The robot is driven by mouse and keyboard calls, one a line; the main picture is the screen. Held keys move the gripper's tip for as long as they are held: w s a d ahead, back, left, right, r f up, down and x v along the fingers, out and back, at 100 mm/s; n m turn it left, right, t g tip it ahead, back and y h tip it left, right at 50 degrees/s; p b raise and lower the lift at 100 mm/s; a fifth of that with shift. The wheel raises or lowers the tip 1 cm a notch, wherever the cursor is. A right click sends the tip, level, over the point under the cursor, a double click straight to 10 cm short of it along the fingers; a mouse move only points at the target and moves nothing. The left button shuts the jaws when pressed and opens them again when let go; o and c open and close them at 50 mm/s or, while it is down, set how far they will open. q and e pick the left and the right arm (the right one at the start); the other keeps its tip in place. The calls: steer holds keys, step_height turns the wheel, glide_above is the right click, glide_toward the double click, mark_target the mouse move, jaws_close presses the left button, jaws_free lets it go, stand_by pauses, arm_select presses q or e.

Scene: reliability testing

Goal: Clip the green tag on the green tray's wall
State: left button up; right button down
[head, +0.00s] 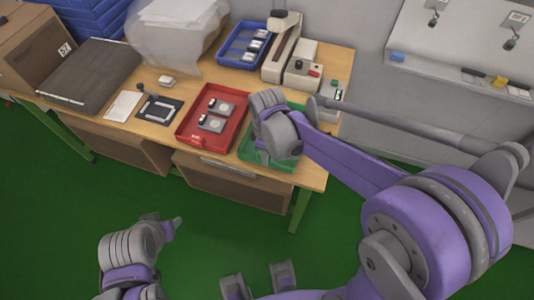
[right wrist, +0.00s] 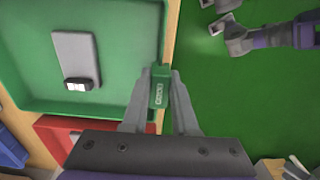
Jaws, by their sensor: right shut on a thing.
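The green tray (head: 248,151) sits at the right front of the wooden table, partly hidden by my right gripper (head: 264,158). In the right wrist view, the right gripper (right wrist: 160,75) is shut on the green tag (right wrist: 159,94), a small block with pale lettering. The tag is at the tray's wall (right wrist: 148,88), near the table edge; I cannot tell whether it touches or straddles the wall. My left gripper (head: 166,222) is away from the table, over the green floor, with its fingers apart and nothing visible between them.
Inside the green tray lies a grey plate with a black-and-white piece (right wrist: 78,84). The red tray (head: 187,132) stands beside it, holding similar parts. A blue tray (head: 231,57) and a beige machine (head: 281,48) stand behind. The floor in front is clear.

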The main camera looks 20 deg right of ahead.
arm_select(q)
steer(key=shift+s+f+b, duration=0.15)
steer(key=shift+f+b, duration=0.45)
steer(key=shift+f, duration=0.05)
arm_select(e)
steer(key=shift+f, duration=0.85)
steer(key=c, duration=0.6)
jaws_free()
steer(key=shift+r, duration=0.1)
steer(key=shift+r+p, duration=2.15)
steer(key=shift+r, duration=1.35)
arm_select(q)
steer(key=r, duration=0.1)
steer(key=w+r, duration=0.1)
steer(key=r, duration=0.3)
steer(key=shift+w+r, duration=0.1)
steer(key=shift+w, duration=0.15)
arm_select(e)
steer(key=s+d+r+m+t, duration=0.2)
steer(key=s+d+m+t, duration=0.3)
steer(key=s+m, duration=0.6)
steer(key=shift+s+d, duration=0.5)
steer(key=shift+s, duration=0.65)
